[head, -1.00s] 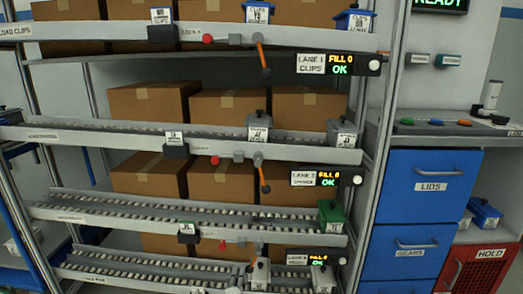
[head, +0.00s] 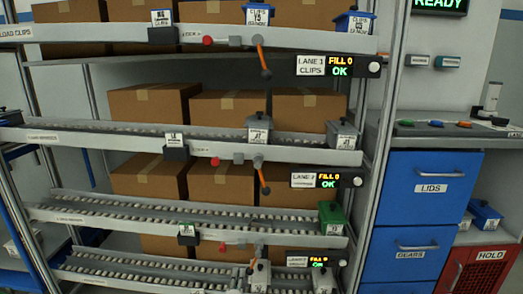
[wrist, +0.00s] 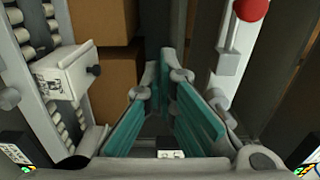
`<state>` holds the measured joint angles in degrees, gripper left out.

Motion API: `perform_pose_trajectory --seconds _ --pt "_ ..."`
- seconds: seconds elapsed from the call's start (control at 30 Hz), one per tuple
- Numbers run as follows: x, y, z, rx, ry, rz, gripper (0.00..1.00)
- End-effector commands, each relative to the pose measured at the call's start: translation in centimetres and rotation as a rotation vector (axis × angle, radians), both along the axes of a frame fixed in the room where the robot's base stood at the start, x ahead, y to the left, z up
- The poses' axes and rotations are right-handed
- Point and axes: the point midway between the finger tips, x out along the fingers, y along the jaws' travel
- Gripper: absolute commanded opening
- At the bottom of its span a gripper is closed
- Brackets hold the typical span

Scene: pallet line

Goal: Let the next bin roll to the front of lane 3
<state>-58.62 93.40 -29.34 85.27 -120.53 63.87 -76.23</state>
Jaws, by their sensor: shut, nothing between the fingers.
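Lane 3 looks to be the third sloped roller track (head: 190,215) from the top. A green bin (head: 332,214) stands at its right end. On its front rail are a dark block with a pale label (head: 187,234), a small red knob (head: 222,247) and a hanging lever (head: 260,250). My gripper (wrist: 160,70) shows in the wrist view with teal fingers closed together and empty. A red ball knob (wrist: 251,9) on a white rail is right of it, apart from the fingers. My gripper cannot be made out in the head view.
Grey bins stand on the second lane (head: 342,134) and the bottom lane (head: 322,280). Cardboard boxes (head: 150,180) fill the back. Blue drawers (head: 425,205) stand right.

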Motion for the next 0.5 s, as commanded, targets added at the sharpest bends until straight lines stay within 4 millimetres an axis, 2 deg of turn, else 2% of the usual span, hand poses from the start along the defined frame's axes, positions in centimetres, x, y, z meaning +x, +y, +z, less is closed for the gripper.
perform_pose_trajectory --seconds 0.5 --pt "0.0 -2.0 0.1 -0.001 0.000 -0.003 0.00"
